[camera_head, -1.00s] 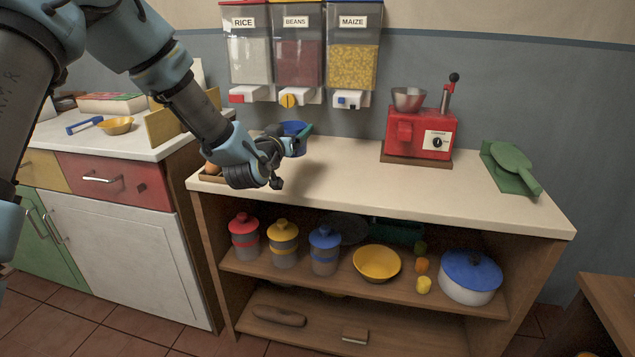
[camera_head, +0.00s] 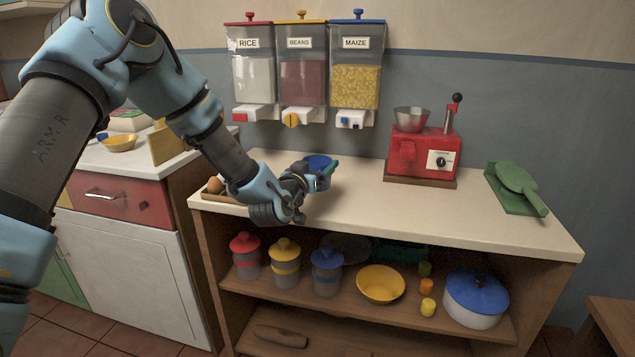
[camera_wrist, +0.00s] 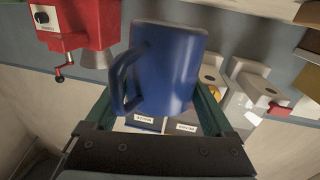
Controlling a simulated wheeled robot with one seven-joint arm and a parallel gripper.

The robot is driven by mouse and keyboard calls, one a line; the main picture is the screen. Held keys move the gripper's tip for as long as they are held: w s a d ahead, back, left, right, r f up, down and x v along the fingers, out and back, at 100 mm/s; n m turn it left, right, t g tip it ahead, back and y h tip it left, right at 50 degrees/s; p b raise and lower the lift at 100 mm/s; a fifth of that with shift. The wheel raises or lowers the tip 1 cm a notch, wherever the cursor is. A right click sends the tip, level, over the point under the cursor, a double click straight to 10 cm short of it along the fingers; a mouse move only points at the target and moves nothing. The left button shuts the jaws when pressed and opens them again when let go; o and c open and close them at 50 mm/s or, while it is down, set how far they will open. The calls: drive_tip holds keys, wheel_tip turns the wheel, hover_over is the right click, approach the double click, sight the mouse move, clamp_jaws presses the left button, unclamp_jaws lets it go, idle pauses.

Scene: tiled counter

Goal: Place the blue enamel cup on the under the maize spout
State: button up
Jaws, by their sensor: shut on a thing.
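The blue enamel cup (camera_head: 317,172) is held in my gripper (camera_head: 318,177) above the cream counter, below and a little left of the maize dispenser (camera_head: 354,85). In the wrist view the cup (camera_wrist: 172,70) fills the middle between the green fingers, its handle toward the left. My gripper is shut on it. The maize spout (camera_head: 352,119) is white with a blue knob. It sits on the wall above and behind the cup. Whether the cup's base touches the counter cannot be told.
Rice (camera_head: 252,75) and beans (camera_head: 302,80) dispensers hang left of the maize one. A tray with an egg (camera_head: 214,186) lies at the left end. Counter between cup and grinder is clear.

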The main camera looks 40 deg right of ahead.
drive_tip(key=shift+f, duration=2.05)
drive_tip(key=shift+f, duration=0.2)
drive_tip(key=o, duration=1.2)
drive_tip(key=shift+o, duration=0.2)
drive_tip(key=shift+r+p, duration=0.1)
drive_tip(key=shift+p, duration=0.4)
drive_tip(key=b+v, duration=0.3)
drive_tip(key=v, duration=0.8)
drive_tip(key=shift+f, duration=0.35)
drive_tip(key=shift+s+d, duration=0.1)
